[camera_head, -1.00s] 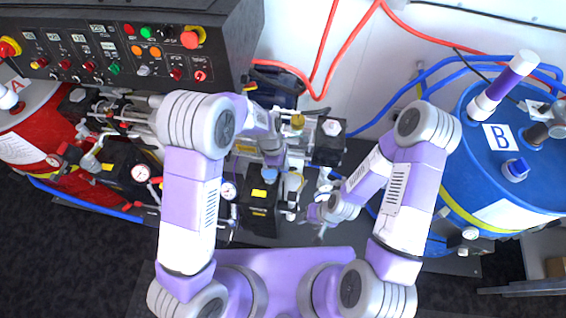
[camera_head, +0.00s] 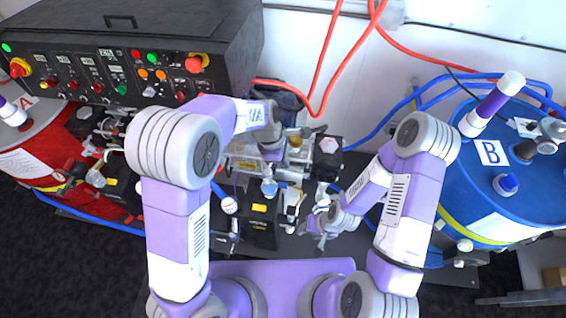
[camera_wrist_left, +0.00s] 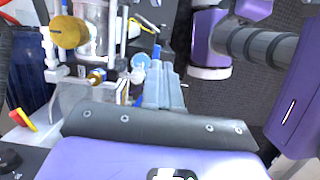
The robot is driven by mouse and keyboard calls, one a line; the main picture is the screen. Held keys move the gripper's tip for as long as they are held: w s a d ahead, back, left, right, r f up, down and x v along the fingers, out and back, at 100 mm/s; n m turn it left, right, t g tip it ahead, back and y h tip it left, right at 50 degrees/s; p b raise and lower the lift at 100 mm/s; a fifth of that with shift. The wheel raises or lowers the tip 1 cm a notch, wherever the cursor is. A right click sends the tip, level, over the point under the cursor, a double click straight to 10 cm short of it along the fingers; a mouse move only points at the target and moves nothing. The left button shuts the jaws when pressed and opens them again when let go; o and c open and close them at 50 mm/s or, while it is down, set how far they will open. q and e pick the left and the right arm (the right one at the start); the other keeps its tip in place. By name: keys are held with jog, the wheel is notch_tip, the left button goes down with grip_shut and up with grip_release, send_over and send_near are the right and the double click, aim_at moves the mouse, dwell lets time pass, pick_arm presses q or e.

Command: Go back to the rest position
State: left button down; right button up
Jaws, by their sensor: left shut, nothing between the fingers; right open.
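My left gripper (camera_head: 269,187) is over the pump machinery (camera_head: 262,222) in the middle of the head view, pointing down. Its closed fingers (camera_wrist_left: 165,88) show in the left wrist view beside fittings of the machine, with nothing visible between them. Whether they touch the machine cannot be told. My right gripper (camera_head: 318,234) is lower and to the right in the head view, near the right edge of the machinery. Its fingers are small there, apart and empty.
A black control panel (camera_head: 130,75) stands at the back left. A red drum (camera_head: 35,150) is at the left, a blue drum marked B (camera_head: 480,200) at the right. Red hoses (camera_head: 338,55) hang behind the machinery. Dark floor (camera_head: 70,270) is clear at the front left.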

pick_arm(q)
jog(key=s+a+f+m+b, duration=0.3)
jog(key=a+f, duration=0.2)
jog(key=f, duration=0.5)
jog(key=s+a+f+m+b, duration=0.3)
jog(key=a+f, duration=0.1)
jog(key=f, duration=0.7)
jog(key=s+a+f+m+h+b, duration=0.1)
jog(key=s+a+f+m+b, duration=0.1)
jog(key=s+f+m+b, duration=0.2)
jog(key=s+f+m, duration=0.3)
jog(key=s+f, duration=0.2)
jog(key=s, duration=0.1)
jog(key=shift+f+t, duration=0.25)
jog(key=shift+t, duration=0.15)
